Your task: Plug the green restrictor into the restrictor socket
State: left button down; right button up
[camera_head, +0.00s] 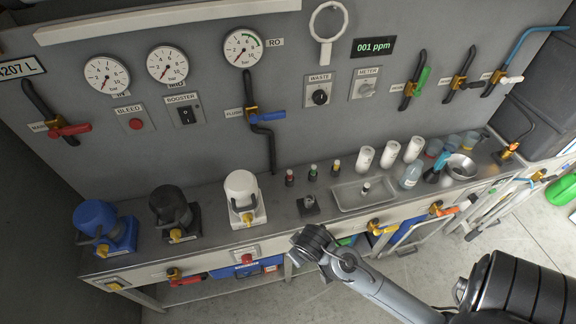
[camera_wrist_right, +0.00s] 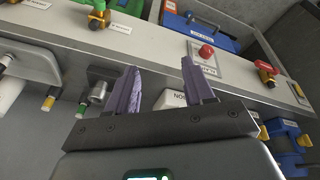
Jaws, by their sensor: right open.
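The green restrictor (camera_head: 313,173) is a small dark cylinder with a green band, standing on the counter between a red-marked and a yellow-marked one. In the right wrist view the green restrictor (camera_wrist_right: 82,109) shows left of my fingers. A small dark block with a round metal top, which looks like the restrictor socket (camera_head: 308,205), sits in front of it; it also shows in the wrist view (camera_wrist_right: 98,92). My right gripper (camera_wrist_right: 159,65) is open, with nothing visible between its fingers. In the head view its fingers cannot be made out. My left gripper is not in view.
A metal tray (camera_head: 350,207) lies right of the socket, with white canisters (camera_head: 364,158) behind. A white-capped unit (camera_head: 243,195) stands to the left. Valve handles and a red button (camera_head: 247,258) line the counter's front face. Gauges and hoses hang on the wall panel.

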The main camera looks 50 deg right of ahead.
jog(key=w+d+r+m+g+h, duration=0.1)
jog(key=w+d+m, duration=0.2)
jog(key=w+d, duration=0.35)
jog(key=w+d+m+h, duration=0.1)
jog(key=w+d+m, duration=0.25)
jog(key=d, duration=0.55)
jog(key=m+g+y, duration=0.2)
jog(key=m, duration=0.7)
send_near(314, 167)
jog(key=f, duration=0.5)
jog(key=shift+d+f, duration=0.3)
jog(key=shift+f, duration=0.05)
jog(key=shift+d+f+b, duration=0.25)
jog(key=shift+f+b, duration=0.3)
jog(key=shift+f, duration=0.75)
jog(key=shift+d+f+b, duration=0.25)
jog(key=shift+f+b, duration=0.3)
jog(key=shift+f, duration=0.7)
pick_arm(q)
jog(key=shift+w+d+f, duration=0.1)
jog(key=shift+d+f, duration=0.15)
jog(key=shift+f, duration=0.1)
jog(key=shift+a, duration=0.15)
pick_arm(e)
grip_shut()
